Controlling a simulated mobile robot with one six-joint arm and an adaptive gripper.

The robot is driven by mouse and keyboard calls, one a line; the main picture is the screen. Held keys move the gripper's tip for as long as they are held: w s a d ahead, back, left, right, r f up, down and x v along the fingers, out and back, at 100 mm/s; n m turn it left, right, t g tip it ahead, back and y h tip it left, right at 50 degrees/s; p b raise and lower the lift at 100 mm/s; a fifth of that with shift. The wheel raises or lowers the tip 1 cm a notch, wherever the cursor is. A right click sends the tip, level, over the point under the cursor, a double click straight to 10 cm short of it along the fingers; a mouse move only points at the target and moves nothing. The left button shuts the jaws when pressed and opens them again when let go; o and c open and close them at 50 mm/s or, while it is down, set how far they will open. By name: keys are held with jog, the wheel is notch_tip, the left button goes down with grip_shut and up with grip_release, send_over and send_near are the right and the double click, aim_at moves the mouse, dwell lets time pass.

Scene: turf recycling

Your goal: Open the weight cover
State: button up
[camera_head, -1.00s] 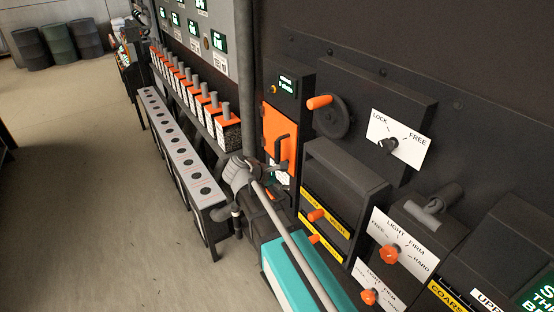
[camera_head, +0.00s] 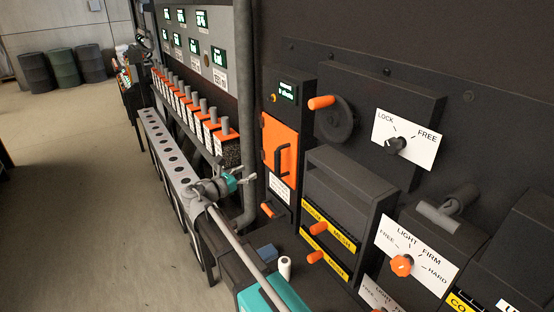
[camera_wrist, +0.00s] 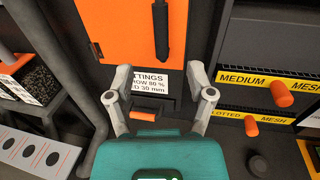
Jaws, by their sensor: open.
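An orange cover (camera_head: 280,145) with a black bar handle (camera_head: 281,157) stands upright on the dark machine front and looks shut. No label names it as the weight cover. In the wrist view the orange cover (camera_wrist: 120,25) and its handle (camera_wrist: 163,28) fill the top. My gripper (camera_head: 246,179) is left of and below the cover in the head view. In the wrist view my gripper's (camera_wrist: 158,76) two grey fingers are spread wide below the handle, with nothing held. A white settings label (camera_wrist: 150,85) shows between them.
An orange grip (camera_wrist: 143,116) lies below the label. Mesh drawers (camera_head: 330,240) with orange knobs stand right of the cover. A grey vertical pipe (camera_head: 247,110) runs on the left. A holed rail (camera_head: 172,160) lies further left, beside open floor.

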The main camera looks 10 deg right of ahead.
aim_at(275, 158)
jog(key=shift+w+d, duration=0.1)
jog(key=x, duration=1.3)
jog(key=shift+w+d, duration=0.15)
jog(key=shift+d, duration=0.1)
grip_shut()
